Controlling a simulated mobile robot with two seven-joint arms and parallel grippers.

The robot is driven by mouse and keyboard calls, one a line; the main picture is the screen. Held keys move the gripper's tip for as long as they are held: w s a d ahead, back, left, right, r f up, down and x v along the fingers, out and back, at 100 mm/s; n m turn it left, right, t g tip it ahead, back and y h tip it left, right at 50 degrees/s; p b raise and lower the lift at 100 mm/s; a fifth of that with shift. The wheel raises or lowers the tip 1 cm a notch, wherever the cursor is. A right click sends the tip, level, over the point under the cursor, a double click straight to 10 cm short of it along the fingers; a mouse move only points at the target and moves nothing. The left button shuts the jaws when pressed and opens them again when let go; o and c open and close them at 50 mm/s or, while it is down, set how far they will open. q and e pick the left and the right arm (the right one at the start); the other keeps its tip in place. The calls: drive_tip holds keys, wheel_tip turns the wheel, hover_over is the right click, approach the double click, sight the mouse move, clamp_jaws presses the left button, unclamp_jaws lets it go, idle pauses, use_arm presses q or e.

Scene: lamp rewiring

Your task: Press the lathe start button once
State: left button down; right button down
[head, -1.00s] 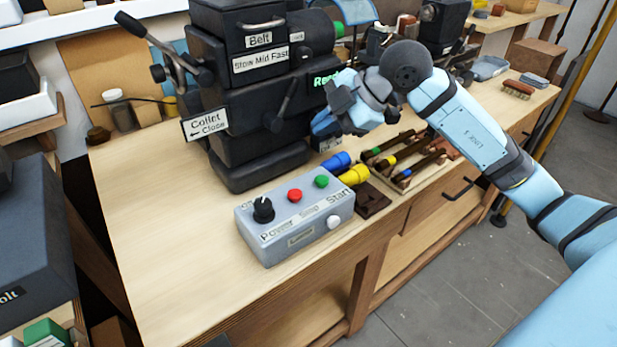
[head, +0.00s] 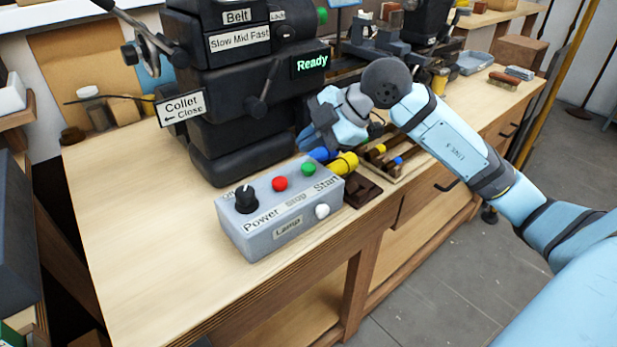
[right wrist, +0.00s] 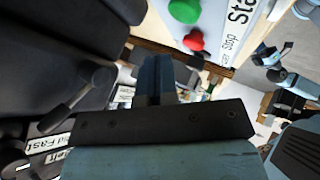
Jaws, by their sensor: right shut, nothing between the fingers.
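The grey control box (head: 262,240) stands on the bench with a black Power knob (head: 246,200), a red Stop button (head: 279,183) and a green Start button (head: 308,169) on top. In the right wrist view, the green button (right wrist: 185,11) and the red button (right wrist: 193,41) show at the top. My right gripper (head: 306,141) is shut and empty, pointing down just behind the Start end of the box, apart from the green button. Its closed fingers show in the right wrist view (right wrist: 156,62). The lathe (head: 240,95) has a lit "Ready" display (head: 311,63).
A blue and a yellow cylinder (head: 345,163) lie behind the box, beside my right gripper. A wooden rack of tools (head: 392,165) is to the right. A white lamp (head: 322,211) is on the box's front. The bench top (head: 130,220) is clear at left.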

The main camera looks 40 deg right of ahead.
sight(309, 169)
drive_tip(key=shift+f, duration=0.75)
drive_tip(key=shift+f+b, duration=0.15)
drive_tip(key=shift+b, duration=0.2)
use_arm(q)
drive_tip(key=shift+r, duration=0.2)
drive_tip(key=shift+f, duration=0.2)
use_arm(e)
drive_tip(key=shift+f, duration=0.1)
idle(0.7)
use_arm(q)
drive_tip(key=shift+f, duration=0.15)
use_arm(e)
drive_tip(key=shift+f, duration=0.3)
